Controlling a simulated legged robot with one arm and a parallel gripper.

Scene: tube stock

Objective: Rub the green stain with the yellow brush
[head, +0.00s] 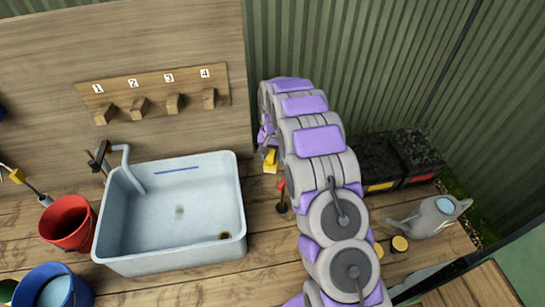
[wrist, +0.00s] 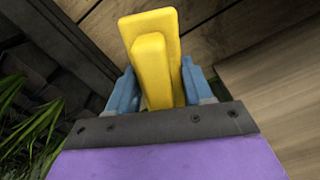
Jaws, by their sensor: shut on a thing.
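The yellow brush (wrist: 152,55) is between the blue fingers of my gripper (wrist: 160,90) in the wrist view, and the fingers are shut on it. In the head view the brush (head: 270,160) shows as a small yellow piece left of my arm, right of the sink and above the floor. My gripper (head: 266,140) is mostly hidden behind my arm there. The green stain (head: 180,211) is a small faint patch inside the pale sink (head: 240,215). The brush is apart from the stain.
A faucet (head: 122,165) stands at the sink's left. A red bucket (head: 68,222) and a blue bucket (head: 55,288) stand left of it. A rack with numbered pegs (head: 152,90) hangs above. Dark crates (head: 400,160) and a watering can (head: 432,217) are right of my arm.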

